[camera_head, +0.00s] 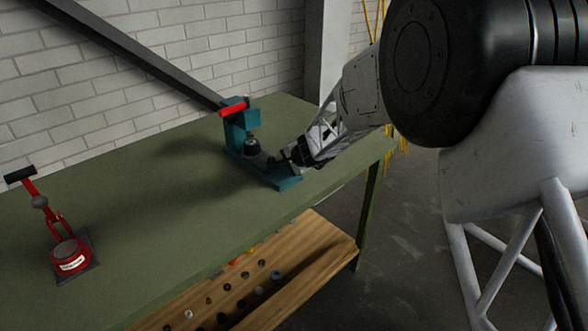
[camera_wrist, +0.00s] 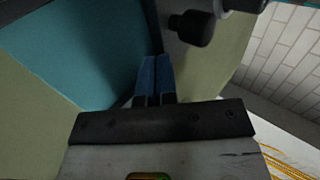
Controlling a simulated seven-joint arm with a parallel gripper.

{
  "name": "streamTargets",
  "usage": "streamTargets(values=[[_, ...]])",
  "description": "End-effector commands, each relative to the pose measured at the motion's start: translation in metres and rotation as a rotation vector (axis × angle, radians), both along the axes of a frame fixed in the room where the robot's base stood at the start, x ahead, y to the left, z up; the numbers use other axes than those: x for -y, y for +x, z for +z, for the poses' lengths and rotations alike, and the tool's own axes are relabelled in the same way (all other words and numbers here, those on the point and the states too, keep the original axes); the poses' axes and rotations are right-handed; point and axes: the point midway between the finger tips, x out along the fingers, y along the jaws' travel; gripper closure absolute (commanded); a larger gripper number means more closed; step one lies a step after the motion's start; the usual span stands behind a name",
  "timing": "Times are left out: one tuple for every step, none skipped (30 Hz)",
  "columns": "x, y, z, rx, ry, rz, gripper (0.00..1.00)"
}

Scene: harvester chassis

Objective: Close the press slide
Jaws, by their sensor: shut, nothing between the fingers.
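The teal press (camera_head: 239,127) stands upright on the green bench, with a red part on top and a teal base (camera_head: 286,184) reaching toward the front. A dark round part (camera_head: 251,146) sits low on it; I cannot tell which part is the slide. My gripper (camera_head: 284,158) is low over the base, at the right side of the press. In the wrist view, the blue fingertips (camera_wrist: 154,72) are shut together with nothing between them. A teal surface (camera_wrist: 90,45) lies left of them, and a black knob (camera_wrist: 193,28) is ahead to the right. Contact cannot be told.
The green bench (camera_head: 150,190) is mostly clear. A red device with a lever (camera_head: 69,254) stands at its left. A wooden shelf (camera_head: 290,260) below holds several small parts. A white brick wall (camera_head: 190,45) and a dark slanted beam (camera_head: 140,50) are behind.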

Motion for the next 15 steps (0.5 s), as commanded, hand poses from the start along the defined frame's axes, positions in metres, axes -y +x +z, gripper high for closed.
streamTargets(values=[[-0.0032, 0.0030, -0.0001, 0.001, -0.001, 0.001, 1.00], [-0.0044, 0.0042, -0.0001, 0.000, 0.000, 0.000, 1.00], [-0.0054, 0.0054, 0.0000, 0.000, 0.000, 0.000, 1.00], [-0.0060, 0.0060, 0.0000, 0.000, 0.000, 0.000, 1.00], [-0.0062, 0.0063, 0.0000, 0.000, 0.000, 0.000, 1.00], [-0.0065, 0.0066, 0.0000, 0.000, 0.000, 0.000, 1.00], [-0.0065, 0.0067, 0.0001, 0.000, 0.000, 0.000, 1.00], [-0.0066, 0.0067, 0.0000, 0.000, 0.000, 0.000, 1.00], [-0.0067, 0.0069, 0.0001, 0.001, 0.001, 0.000, 1.00], [-0.0067, 0.0069, 0.0001, 0.001, 0.000, -0.001, 1.00], [-0.0068, 0.0070, 0.0001, 0.001, 0.000, -0.001, 1.00], [-0.0071, 0.0070, 0.0002, 0.001, 0.000, -0.001, 1.00], [-0.0071, 0.0071, 0.0002, 0.001, 0.000, -0.001, 1.00], [-0.0072, 0.0071, 0.0002, 0.001, 0.000, -0.001, 1.00], [-0.0072, 0.0072, 0.0002, 0.001, 0.000, -0.001, 1.00]])
